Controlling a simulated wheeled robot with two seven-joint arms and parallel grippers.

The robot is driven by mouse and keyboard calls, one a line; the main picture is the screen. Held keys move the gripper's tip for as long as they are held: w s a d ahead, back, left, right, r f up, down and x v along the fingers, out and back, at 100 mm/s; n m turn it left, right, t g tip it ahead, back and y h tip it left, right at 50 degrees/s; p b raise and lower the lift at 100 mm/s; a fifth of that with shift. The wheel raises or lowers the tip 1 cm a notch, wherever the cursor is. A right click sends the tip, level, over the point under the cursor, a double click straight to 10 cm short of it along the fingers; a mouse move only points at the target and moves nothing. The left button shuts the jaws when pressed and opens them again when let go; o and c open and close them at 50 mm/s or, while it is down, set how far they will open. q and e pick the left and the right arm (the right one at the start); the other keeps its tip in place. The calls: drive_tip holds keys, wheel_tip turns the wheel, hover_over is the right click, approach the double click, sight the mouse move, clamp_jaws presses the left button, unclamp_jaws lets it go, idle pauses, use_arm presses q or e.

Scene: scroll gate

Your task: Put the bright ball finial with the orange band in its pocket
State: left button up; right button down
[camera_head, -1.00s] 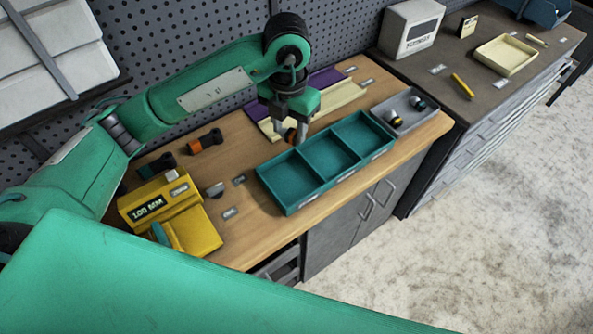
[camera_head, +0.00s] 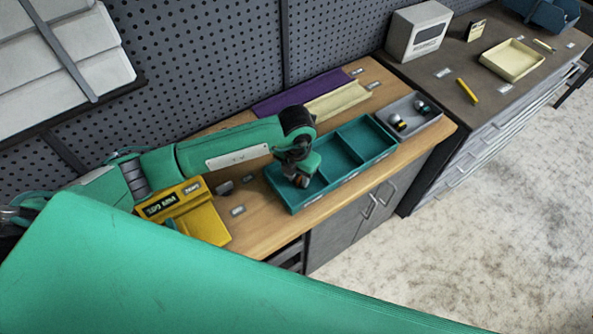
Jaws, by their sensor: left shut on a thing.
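My left gripper (camera_head: 300,172) is shut on a small finial with an orange-brown band (camera_head: 302,182), held at the left compartment of the teal three-compartment tray (camera_head: 337,187). The jaws hide most of the finial, so its ball and finish are unclear. I cannot tell whether it touches the tray floor. The middle and right compartments look empty. My right gripper is not in view.
A grey tray (camera_head: 426,121) at the right holds small dark pieces, one with a yellow band (camera_head: 397,121). A yellow box (camera_head: 200,222) stands left of the teal tray. Purple (camera_head: 300,92) and cream strips (camera_head: 338,100) lie behind.

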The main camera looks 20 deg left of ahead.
sight(297, 177)
use_arm(q)
drive_tip(key=shift+f, duration=0.15)
drive_tip(key=shift+f, duration=0.1)
drive_tip(key=o, duration=0.7)
drive_tip(key=shift+f, duration=0.1)
drive_tip(key=o, duration=0.5)
drive_tip(key=shift+c, duration=0.2)
drive_tip(key=shift+r, duration=0.35)
wheel_tip(297, 177, up, 12)
drive_tip(key=b, duration=0.4)
